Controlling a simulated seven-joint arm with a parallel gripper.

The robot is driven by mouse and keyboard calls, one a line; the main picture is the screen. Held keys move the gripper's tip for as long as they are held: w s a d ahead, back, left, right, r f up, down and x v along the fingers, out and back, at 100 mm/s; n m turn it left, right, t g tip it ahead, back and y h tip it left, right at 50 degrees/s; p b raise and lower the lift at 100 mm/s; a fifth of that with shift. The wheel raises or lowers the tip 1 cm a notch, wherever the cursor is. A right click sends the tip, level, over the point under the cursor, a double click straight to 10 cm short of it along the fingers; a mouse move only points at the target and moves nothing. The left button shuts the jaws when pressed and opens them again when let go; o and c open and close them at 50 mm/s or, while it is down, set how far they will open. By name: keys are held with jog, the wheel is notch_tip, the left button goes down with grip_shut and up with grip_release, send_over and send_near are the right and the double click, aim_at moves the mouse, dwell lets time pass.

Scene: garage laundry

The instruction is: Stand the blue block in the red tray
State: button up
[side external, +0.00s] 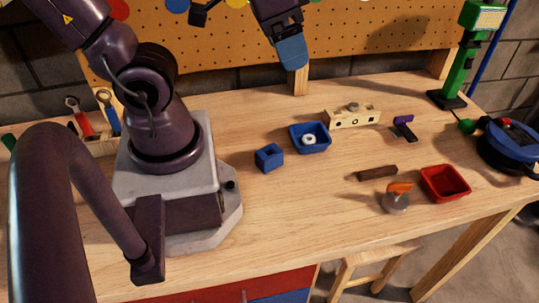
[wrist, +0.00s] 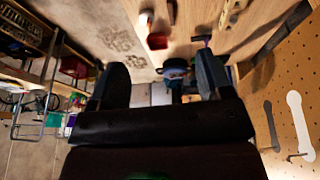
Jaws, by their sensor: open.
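The blue block (side external: 269,157) stands on the wooden bench, just right of my arm's base in the side view. It is not visible in the wrist view. The red tray (side external: 446,182) lies far to its right, near the bench's front right edge, and looks empty. The tray also shows small in the wrist view (wrist: 157,42). My gripper (side external: 291,58) is high over the back of the bench, in front of the pegboard, well above and apart from both block and tray. In the wrist view its two blue fingers (wrist: 160,78) are wide apart with nothing between them.
A blue tray (side external: 322,147) holding a white ring sits right of the block. A brown bar (side external: 377,173) and an orange-handled object (side external: 397,199) are left of the red tray. A holed wooden piece (side external: 346,119), purple-topped object (side external: 403,127) and green stand (side external: 466,65) are behind.

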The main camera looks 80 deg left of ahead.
notch_tip(320, 180, down, 9)
jog(key=n+g+h, duration=0.2)
jog(key=n+g, duration=0.2)
jog(key=n, duration=0.3)
jog(key=n+g+y, duration=0.2)
jog(key=n, duration=2.5)
send_over(269, 153)
notch_tip(269, 153, down, 9)
jog(key=w+n, duration=0.2)
jog(key=n, duration=0.5)
jog(key=shift+t, duration=0.4)
jog(key=shift+s+d+f, duration=0.15)
jog(key=shift+s+f, duration=0.2)
jog(key=shift+f, duration=1.75)
jog(key=shift+s+d+f, duration=0.15)
jog(key=shift+s+f, duration=0.2)
jog(key=shift+f, duration=1.8)
jog(key=shift+s+d+f, duration=0.15)
jog(key=shift+s+f, duration=0.2)
jog(key=shift+f, duration=1.75)
jog(key=shift+c, duration=0.2)
jog(key=c, duration=1)
jog(key=shift+r, duration=0.1)
jog(key=shift+c, duration=0.2)
